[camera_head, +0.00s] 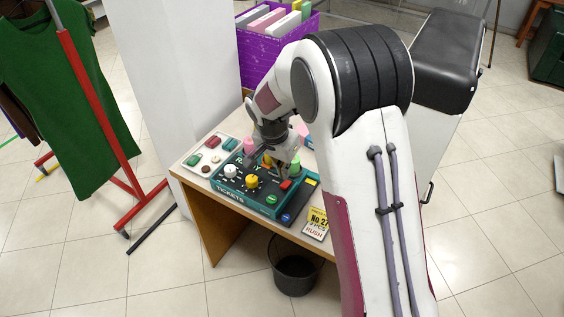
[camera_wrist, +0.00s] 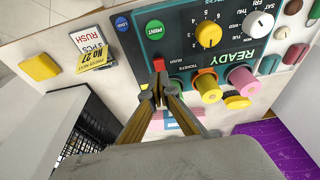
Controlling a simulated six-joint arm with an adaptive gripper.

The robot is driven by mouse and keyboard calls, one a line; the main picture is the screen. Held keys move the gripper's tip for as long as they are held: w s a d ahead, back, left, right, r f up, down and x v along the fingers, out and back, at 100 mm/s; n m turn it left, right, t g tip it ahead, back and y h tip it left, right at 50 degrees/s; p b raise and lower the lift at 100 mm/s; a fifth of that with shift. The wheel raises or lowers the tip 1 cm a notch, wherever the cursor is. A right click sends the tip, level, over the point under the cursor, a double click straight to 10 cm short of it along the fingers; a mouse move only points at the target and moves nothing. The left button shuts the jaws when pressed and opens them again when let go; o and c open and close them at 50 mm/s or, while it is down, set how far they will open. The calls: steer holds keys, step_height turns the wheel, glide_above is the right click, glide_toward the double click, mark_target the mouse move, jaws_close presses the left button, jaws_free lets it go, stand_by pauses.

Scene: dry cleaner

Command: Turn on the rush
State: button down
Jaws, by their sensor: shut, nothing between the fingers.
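The teal ticket machine (camera_head: 235,199) with a dark top panel stands on the wooden desk. It also shows in the wrist view (camera_wrist: 181,50). A red switch (camera_head: 286,184) sits on its panel; it shows in the wrist view (camera_wrist: 159,64) just beyond my fingertips. My gripper (camera_wrist: 158,90) is shut and empty, close to the red switch; I cannot tell whether it touches. A card with "RUSH" printed on it (camera_head: 316,224) lies beside the machine and shows in the wrist view (camera_wrist: 92,48). I cannot read a rush label on the switch; my fingers hide part of that area.
The panel has a green print button (camera_wrist: 154,29), a blue load button (camera_wrist: 122,23), a yellow dial (camera_wrist: 208,34) and a white dial (camera_wrist: 257,23). Yellow and pink rolls (camera_wrist: 241,80) stand behind. A tray of colored buttons (camera_head: 208,155) lies left. A black bin (camera_head: 295,268) stands below.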

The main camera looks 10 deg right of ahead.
mark_target(284, 186)
steer(key=shift+s+a+f, duration=0.1)
steer(key=shift+f, duration=0.75)
steer(key=shift+s+a+f, duration=0.1)
steer(key=shift+f, duration=0.75)
steer(key=shift+s+a+f, duration=0.15)
steer(key=shift+s+f, duration=0.05)
steer(key=shift+f, duration=0.3)
steer(key=shift+w+r, duration=0.15)
steer(key=shift+w, duration=0.05)
steer(key=shift+w+d+r, duration=0.15)
steer(key=shift+w+d, duration=0.15)
steer(key=shift+d, duration=0.1)
steer(key=shift+w+d+r, duration=0.1)
steer(key=shift+d, duration=0.05)
steer(key=shift+r, duration=0.15)
